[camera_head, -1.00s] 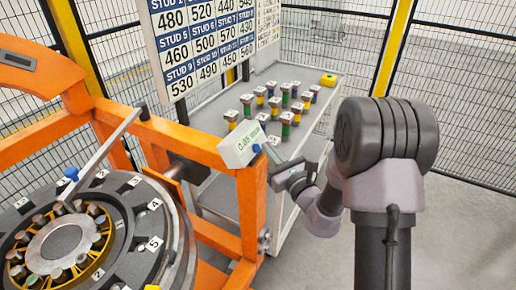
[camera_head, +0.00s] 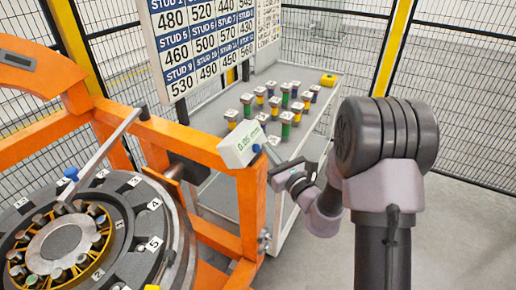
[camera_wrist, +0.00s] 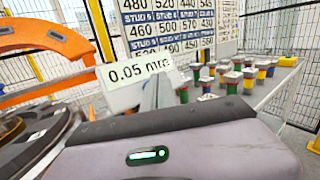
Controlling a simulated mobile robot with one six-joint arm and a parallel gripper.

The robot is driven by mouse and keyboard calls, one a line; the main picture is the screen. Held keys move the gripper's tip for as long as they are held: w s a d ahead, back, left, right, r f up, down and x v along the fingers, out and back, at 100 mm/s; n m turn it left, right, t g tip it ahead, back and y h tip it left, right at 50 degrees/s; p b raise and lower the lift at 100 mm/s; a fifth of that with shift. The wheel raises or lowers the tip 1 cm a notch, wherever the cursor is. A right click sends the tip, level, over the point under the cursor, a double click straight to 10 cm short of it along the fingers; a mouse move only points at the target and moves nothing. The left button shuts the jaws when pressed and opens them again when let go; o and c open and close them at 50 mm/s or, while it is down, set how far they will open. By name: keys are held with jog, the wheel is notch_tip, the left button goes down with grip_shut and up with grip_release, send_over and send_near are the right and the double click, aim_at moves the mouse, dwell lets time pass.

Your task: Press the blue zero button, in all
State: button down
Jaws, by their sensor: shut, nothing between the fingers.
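The gauge box (camera_head: 239,146) is a small white box with a readout, on the corner of the orange gantry frame. The blue zero button (camera_head: 257,148) shows as a small blue spot on its right side. My gripper (camera_head: 267,151) is shut and empty, its tip pointing at the button from the right; I cannot tell whether they touch. In the wrist view the gauge box (camera_wrist: 122,92) reads about 0.05 mm.
The orange gantry frame (camera_head: 198,146) is close on the left, with the round numbered wheel hub (camera_head: 62,243) below it. A grey table (camera_head: 211,121) with several coloured studs and a yellow block (camera_head: 328,80) stands behind. A numbered stud board (camera_head: 205,42) hangs at the back.

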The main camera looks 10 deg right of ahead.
jog(key=shift+a, duration=0.1)
jog(key=shift+w+a+f, duration=0.2)
dwell(0.4)
jog(key=shift+w+a+f, duration=0.2)
jog(key=shift+w+a, duration=0.05)
jog(key=shift+a, duration=0.1)
dwell(0.6)
jog(key=shift+d, duration=0.1)
jog(key=shift+s+d+r, duration=0.4)
jog(key=shift+s+d, duration=0.05)
jog(key=shift+d, duration=0.1)
jog(key=shift+s+d+r+p, duration=0.15)
jog(key=shift+s+d+r, duration=0.5)
jog(key=shift+d, duration=0.25)
jog(key=shift+s+d+r+p, duration=0.15)
jog(key=shift+s+d+r, duration=0.45)
jog(key=shift+d, duration=0.25)
jog(key=shift+f, duration=0.1)
